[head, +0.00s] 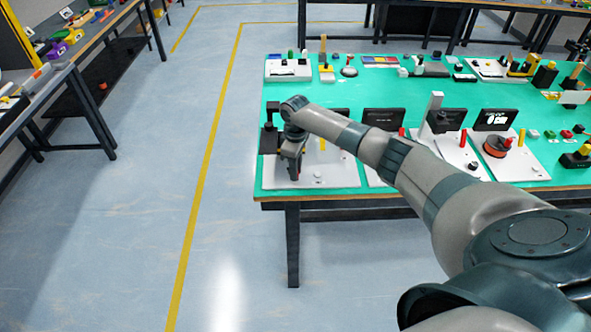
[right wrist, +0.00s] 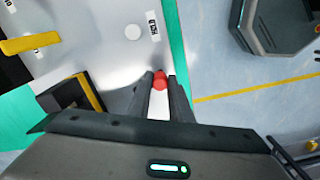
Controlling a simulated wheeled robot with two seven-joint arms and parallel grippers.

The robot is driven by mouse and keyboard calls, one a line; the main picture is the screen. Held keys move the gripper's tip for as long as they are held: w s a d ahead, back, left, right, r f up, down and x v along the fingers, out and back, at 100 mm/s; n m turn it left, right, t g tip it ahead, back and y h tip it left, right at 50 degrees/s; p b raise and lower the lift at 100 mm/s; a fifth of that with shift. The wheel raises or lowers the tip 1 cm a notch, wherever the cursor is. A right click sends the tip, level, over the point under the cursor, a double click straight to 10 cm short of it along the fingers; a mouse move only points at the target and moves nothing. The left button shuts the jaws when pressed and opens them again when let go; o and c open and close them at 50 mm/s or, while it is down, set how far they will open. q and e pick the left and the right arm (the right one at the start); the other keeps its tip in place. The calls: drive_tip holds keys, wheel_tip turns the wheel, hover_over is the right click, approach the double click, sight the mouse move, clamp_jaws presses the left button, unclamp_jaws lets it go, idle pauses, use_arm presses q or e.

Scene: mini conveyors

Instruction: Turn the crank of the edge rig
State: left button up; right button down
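The edge rig's white base plate (head: 335,172) lies at the near left corner of the green table, and its pale plate (right wrist: 95,50) fills the upper left of the right wrist view. My right gripper (head: 292,168) is low over the plate's left part and hides much of the rig in the head view. In the right wrist view my right gripper (right wrist: 160,88) has its two fingers on either side of a red crank knob (right wrist: 160,78), seemingly touching it. The crank arm is mostly hidden. My left gripper is out of view.
A yellow peg (head: 322,143) stands on the plate. A dark panel (head: 384,119) and other rigs, one with a red disc (head: 497,146), stand to the right. The table's left edge is close to my gripper, with open floor (head: 225,170) beyond.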

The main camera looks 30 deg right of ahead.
drive_tip(key=shift+d+n, duration=0.15)
drive_tip(key=shift+n, duration=0.15)
drive_tip(key=shift+d+n+b, duration=0.4)
drive_tip(key=shift+d+n, duration=0.05)
drive_tip(key=shift+n, duration=0.65)
drive_tip(key=n, duration=0.1)
drive_tip(key=d+n+b, duration=0.1)
drive_tip(key=shift+w+f+n, duration=0.1)
drive_tip(key=shift+w+n, duration=0.05)
drive_tip(key=shift+n, duration=0.15)
drive_tip(key=n+b, duration=0.1)
drive_tip(key=n, duration=0.1)
drive_tip(key=d+n, duration=0.1)
drive_tip(key=shift+w+d+n+b, duration=0.15)
drive_tip(key=shift+w+n+b, duration=0.2)
drive_tip(key=shift+n, duration=0.05)
drive_tip(key=shift+w+d+n, duration=0.15)
drive_tip(key=shift+n, duration=0.45)
drive_tip(key=c, duration=1.6)
unclamp_jaws()
